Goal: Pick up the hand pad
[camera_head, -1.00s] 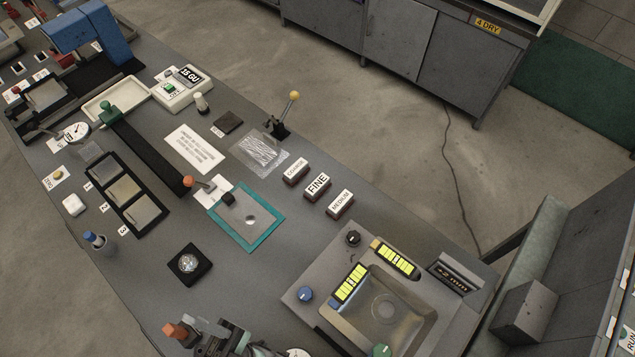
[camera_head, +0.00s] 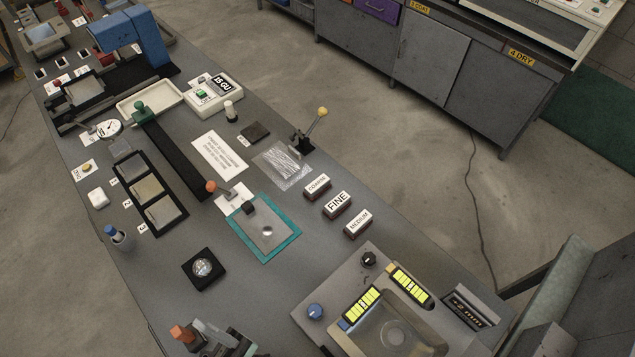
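Three labelled blocks lie in a row farther right: COARSE (camera_head: 317,187), FINE (camera_head: 337,205) and MEDIUM (camera_head: 358,223). My gripper is not seen in this view.
A yellow-knobbed lever (camera_head: 308,135) stands beside the plastic sheet. A teal-edged plate (camera_head: 264,232), a black tray of grey squares (camera_head: 150,195) and a machine with yellow displays (camera_head: 385,310) occupy the bench. Orange-tipped hardware (camera_head: 205,340) stands at the bottom edge. Open floor separates the bench from grey cabinets (camera_head: 430,60).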

